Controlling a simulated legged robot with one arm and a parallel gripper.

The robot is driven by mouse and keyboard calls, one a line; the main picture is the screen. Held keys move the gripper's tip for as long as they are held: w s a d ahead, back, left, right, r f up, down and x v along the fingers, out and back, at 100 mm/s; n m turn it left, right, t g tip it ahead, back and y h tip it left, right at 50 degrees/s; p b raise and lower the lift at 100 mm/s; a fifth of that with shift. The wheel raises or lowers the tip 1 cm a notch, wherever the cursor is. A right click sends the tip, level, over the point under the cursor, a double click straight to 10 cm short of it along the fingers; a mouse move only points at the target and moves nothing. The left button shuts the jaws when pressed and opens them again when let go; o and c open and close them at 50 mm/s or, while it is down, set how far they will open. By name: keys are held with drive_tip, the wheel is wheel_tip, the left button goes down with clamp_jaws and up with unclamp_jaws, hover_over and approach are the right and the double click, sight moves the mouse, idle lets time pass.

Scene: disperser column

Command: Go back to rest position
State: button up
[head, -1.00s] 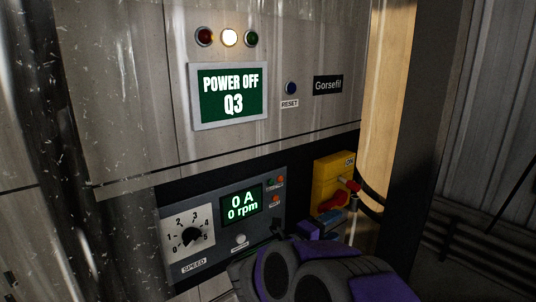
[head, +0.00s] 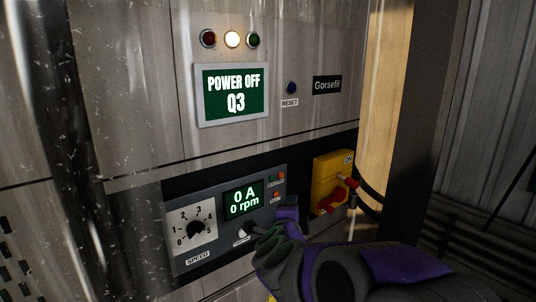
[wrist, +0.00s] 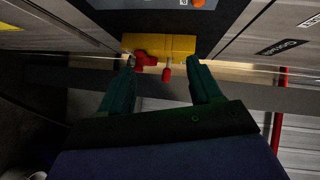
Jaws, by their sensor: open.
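My gripper (head: 270,228) is at the lower middle of the head view, in front of the lower right part of the speed panel (head: 272,240). In the wrist view the two green fingers of my gripper (wrist: 162,66) are spread apart with nothing held. Beyond the fingertips there is the yellow switch box (wrist: 178,44) with its red handle (wrist: 145,60). In the head view the yellow switch box (head: 325,168), marked ON, is to the right of my gripper and apart from it. The gripper hides part of the panel's lower right.
The upper screen (head: 233,92) reads POWER OFF Q3, and the middle lamp (head: 232,39) above it is lit. The small display (head: 243,198) reads 0 A, 0 rpm. A speed dial (head: 194,230) is at left. A dark post (head: 420,110) stands at right.

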drive_tip(key=s+a+f+n+g+y, duration=0.35)
drive_tip(key=s+n, duration=0.25)
drive_tip(key=s, duration=0.2)
drive_tip(key=s+a+f+n+g+y, duration=0.25)
drive_tip(key=s+n+y, duration=0.25)
drive_tip(key=s+n, duration=0.25)
drive_tip(key=s+d+f+n+g+h, duration=0.1)
drive_tip(key=s+d+f+g, duration=0.1)
drive_tip(key=s, duration=0.8)
drive_tip(key=s+d+f+n+g+h, duration=0.2)
drive_tip(key=s+d+g, duration=0.3)
drive_tip(key=s, duration=0.5)
drive_tip(key=s+d+f+n+g+h, duration=0.2)
drive_tip(key=s+d+f+g, duration=0.2)
drive_tip(key=s, duration=0.7)
drive_tip(key=d, duration=0.2)
drive_tip(key=shift+d, duration=0.3)
drive_tip(key=shift+f, duration=0.1)
drive_tip(key=shift+c, duration=0.3)
